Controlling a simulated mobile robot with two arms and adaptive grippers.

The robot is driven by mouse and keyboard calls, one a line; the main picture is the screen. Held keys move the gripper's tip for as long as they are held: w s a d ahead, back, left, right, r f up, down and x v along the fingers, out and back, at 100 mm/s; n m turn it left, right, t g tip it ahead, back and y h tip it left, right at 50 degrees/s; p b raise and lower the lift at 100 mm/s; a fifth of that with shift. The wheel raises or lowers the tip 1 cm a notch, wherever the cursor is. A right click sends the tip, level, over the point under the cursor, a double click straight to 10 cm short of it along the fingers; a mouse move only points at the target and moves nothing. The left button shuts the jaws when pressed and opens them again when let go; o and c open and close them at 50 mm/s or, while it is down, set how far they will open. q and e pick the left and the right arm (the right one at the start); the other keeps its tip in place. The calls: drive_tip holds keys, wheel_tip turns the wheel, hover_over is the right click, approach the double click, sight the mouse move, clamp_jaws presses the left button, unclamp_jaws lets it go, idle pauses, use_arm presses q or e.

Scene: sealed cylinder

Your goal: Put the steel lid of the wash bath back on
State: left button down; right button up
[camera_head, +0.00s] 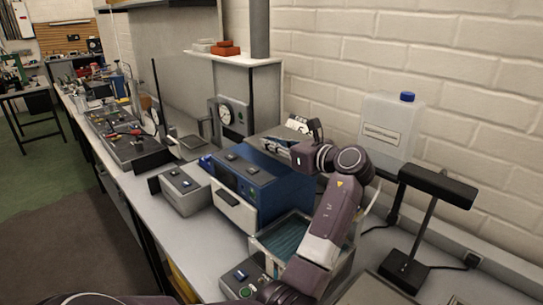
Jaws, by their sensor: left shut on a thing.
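The wash bath (254,242) is an open metal tank with teal liquid inside, at the lower centre, partly hidden behind my left arm. My left arm rises in front of it and bends left at the top. My left gripper (297,147) is above the blue instrument, behind the bath, and is shut on a flat grey piece that looks like the steel lid (277,146). The gripper's fingers are small and partly hidden, so the exact grip is unclear. The lid is away from the bath opening. My right gripper is not in view.
A blue instrument (252,180) and a grey box (180,188) stand behind the bath. A black lamp (428,210) and a plastic canister (388,130) with a blue cap stand at right, near the brick wall. The bench front (190,240) is clear.

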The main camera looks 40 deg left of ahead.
sight(272, 167)
use_arm(q)
drive_tip(key=shift+f, duration=2.25)
drive_tip(key=shift+f+p, duration=0.1)
drive_tip(key=shift+p, duration=0.3)
drive_tip(key=c, duration=2)
unclamp_jaws()
